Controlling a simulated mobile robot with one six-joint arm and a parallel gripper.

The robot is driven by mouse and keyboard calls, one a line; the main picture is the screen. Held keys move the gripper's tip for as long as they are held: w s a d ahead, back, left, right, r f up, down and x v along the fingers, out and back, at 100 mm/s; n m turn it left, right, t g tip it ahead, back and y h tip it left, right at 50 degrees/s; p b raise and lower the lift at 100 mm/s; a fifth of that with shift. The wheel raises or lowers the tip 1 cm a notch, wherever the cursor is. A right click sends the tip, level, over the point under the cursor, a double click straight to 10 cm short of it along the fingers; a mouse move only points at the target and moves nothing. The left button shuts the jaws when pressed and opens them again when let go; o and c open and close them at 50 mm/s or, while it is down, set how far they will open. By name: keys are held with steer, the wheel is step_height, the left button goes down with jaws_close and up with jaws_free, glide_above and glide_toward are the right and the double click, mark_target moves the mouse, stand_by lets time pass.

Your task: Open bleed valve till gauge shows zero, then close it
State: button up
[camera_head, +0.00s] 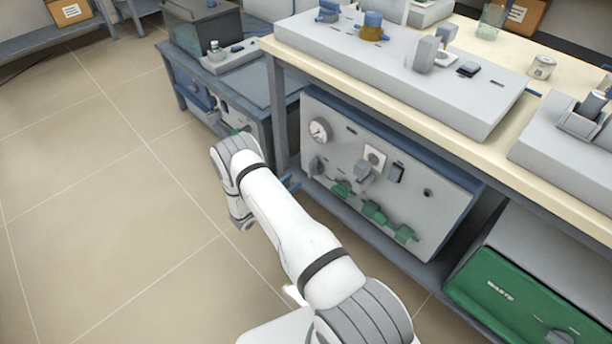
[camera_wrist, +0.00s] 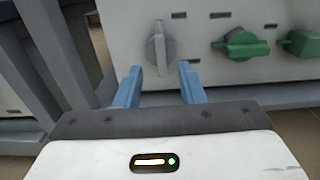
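The grey panel (camera_head: 420,170) under the bench carries a round white gauge (camera_head: 320,130); its needle is too small to read. Below the gauge is a grey valve knob (camera_head: 316,166), which also shows upright in the wrist view (camera_wrist: 159,50). Green valve handles (camera_head: 374,211) sit to its right; one shows lying sideways in the wrist view (camera_wrist: 240,46). I cannot read which valve is the bleed valve. My gripper (camera_wrist: 159,87) is open and empty. Its blue fingers point at the panel, with the grey knob ahead between them, seemingly apart.
The bench top (camera_head: 545,95) overhangs the panel. A bench leg (camera_head: 277,120) stands close left of the panel. A green waste box (camera_head: 520,300) is at lower right. A black switch (camera_head: 397,172) is on the panel. The floor at left is clear.

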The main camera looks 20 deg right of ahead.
mark_target(309, 169)
steer(key=b+x, duration=0.1)
steer(key=x, duration=0.6)
steer(key=shift+d, duration=0.3)
steer(key=shift+c, duration=0.3)
jaws_close()
